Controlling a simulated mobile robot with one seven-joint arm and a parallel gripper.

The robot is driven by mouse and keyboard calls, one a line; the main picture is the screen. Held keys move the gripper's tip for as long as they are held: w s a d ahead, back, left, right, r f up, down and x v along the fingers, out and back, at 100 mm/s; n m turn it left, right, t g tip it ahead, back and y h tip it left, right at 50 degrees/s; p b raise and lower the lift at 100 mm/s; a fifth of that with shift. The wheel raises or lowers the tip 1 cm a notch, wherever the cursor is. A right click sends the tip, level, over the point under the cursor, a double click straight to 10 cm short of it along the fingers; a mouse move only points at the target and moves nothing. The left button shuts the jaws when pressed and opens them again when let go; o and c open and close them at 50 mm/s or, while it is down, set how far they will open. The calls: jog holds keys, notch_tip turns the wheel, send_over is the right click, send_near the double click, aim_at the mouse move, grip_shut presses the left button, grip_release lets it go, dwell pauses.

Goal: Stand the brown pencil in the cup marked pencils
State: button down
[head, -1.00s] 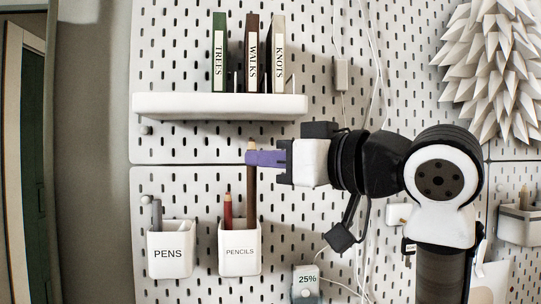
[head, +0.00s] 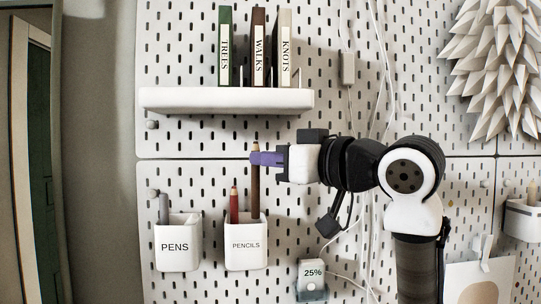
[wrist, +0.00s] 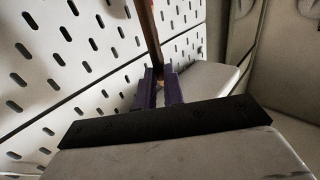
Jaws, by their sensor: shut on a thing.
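The brown pencil (head: 255,185) stands upright, point up, with its lower end inside the cup marked PENCILS (head: 246,257). My gripper (head: 257,158) is shut on the pencil near its upper end, its purple fingers reaching in from the right. The wrist view also shows the brown pencil (wrist: 149,35) between the two purple fingers (wrist: 159,84). A red pencil (head: 234,205) stands in the same cup, to the left of the brown one. The pencil's bottom end is hidden by the cup's front wall, so I cannot tell if it touches the cup's floor.
A cup marked PENS (head: 178,258) with a grey pen (head: 164,208) hangs to the left. A white shelf (head: 226,100) with several books is above my gripper. A small device reading 25% (head: 312,275) and loose cables are to the lower right.

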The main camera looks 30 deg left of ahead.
jog(key=shift+f+b, duration=1)
jog(key=shift+f, duration=0.7)
jog(key=c, duration=1.4)
grip_release()
jog(key=shift+c, duration=0.2)
jog(key=s+d+b, duration=0.2)
jog(key=d+b, duration=0.2)
jog(key=d, duration=0.9)
jog(key=shift+d, duration=0.35)
jog(key=shift+s, duration=0.1)
